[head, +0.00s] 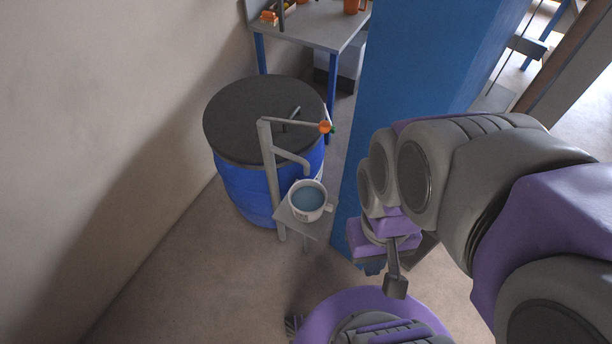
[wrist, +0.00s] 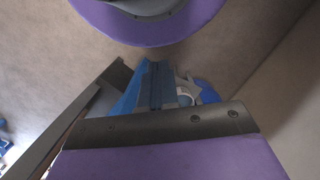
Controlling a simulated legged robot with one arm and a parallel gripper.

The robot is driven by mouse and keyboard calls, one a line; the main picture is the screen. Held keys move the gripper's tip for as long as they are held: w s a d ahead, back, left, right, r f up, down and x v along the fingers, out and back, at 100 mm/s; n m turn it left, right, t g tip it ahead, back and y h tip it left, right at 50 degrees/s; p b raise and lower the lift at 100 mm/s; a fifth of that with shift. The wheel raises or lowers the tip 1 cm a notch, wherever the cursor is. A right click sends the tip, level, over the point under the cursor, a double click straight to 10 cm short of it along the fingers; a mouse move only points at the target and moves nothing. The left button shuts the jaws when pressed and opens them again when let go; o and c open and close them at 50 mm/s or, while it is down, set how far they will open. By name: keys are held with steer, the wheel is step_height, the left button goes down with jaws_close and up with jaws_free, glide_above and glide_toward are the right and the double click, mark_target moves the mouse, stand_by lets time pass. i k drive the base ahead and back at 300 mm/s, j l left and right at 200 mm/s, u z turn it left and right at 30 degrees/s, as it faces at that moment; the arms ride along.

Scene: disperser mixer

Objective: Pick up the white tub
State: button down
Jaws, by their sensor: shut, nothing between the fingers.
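The white tub (head: 299,214) stands upright on a small grey stand (head: 285,216) in the head view. It has a side handle and blue-grey liquid inside. My gripper (head: 388,280) is to the right of the tub and nearer to me, apart from it. It is shut and empty. In the wrist view my gripper parts cover the lower half, and a small pale shape beyond them is too hidden to name surely.
A blue barrel (head: 243,188) with a dark lid stands behind the stand. A grey post with a bent spout (head: 290,157) and an orange knob (head: 325,127) rises beside the tub. A blue pillar (head: 414,70) stands to the right. A table (head: 318,28) is behind.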

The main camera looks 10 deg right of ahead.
mark_target(307, 198)
steer(key=k+j+z, duration=0.15)
steer(key=j, duration=0.25)
steer(key=k+j+z, duration=0.1)
steer(key=j, duration=0.3)
steer(key=k+j+z, duration=0.15)
steer(key=j, duration=0.25)
steer(key=k+j+z, duration=0.15)
steer(key=j, duration=0.25)
steer(key=k+j+z, duration=0.1)
steer(key=j, duration=0.25)
steer(key=k, duration=0.05)
